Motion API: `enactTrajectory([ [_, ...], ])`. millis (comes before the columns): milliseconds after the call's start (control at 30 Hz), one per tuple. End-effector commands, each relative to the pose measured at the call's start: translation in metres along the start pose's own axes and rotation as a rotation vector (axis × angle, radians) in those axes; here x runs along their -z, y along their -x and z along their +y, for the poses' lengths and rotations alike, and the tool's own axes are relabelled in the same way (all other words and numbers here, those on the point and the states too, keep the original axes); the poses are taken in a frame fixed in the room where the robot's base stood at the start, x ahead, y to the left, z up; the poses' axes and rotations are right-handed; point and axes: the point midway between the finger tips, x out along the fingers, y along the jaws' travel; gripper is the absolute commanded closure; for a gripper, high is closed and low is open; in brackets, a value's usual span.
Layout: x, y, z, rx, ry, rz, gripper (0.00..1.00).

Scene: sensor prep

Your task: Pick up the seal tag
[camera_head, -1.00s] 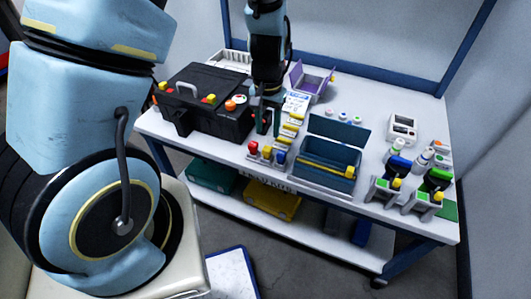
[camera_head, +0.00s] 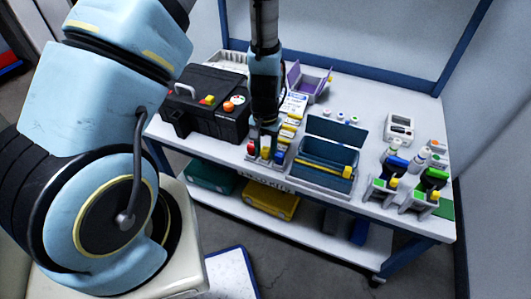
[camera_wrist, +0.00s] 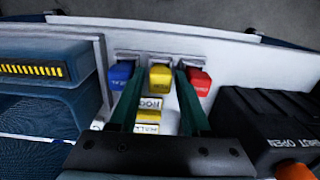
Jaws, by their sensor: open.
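Three small coloured pieces, red (camera_wrist: 199,80), yellow (camera_wrist: 160,77) and blue (camera_wrist: 121,74), stand in a row at the table's front edge. No readable marking shows which one is the seal tag. My gripper (camera_wrist: 160,72) is open, pointing at this row. In the wrist view its two green fingers lie on either side of the yellow piece, with the blue and red pieces outside them. I cannot tell whether the fingers touch anything. In the head view my gripper (camera_head: 265,143) is over the same row and partly hides it.
A black toolbox (camera_head: 207,108) stands close at left, and an open blue-grey box (camera_head: 322,168) close at right. Labelled yellow-edged blocks (camera_wrist: 148,115) lie behind the row. Holders with green and blue caps (camera_head: 422,196) stand at the far right. The table's front edge is near.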

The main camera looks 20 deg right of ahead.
Motion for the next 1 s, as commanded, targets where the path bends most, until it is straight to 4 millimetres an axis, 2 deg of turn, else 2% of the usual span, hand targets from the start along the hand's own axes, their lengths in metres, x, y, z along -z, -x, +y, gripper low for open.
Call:
enactTrajectory([
  [67, -0.0001, 0.0001, 0.0, 0.0, 0.0, 0.0, 0.54],
  [467, -0.0003, 0.0003, 0.0001, 0.0, 0.0, -0.001, 0.99],
  [1000, 0.0001, 0.0058, 0.0003, 0.0, -0.001, 0.0, 1.0],
])
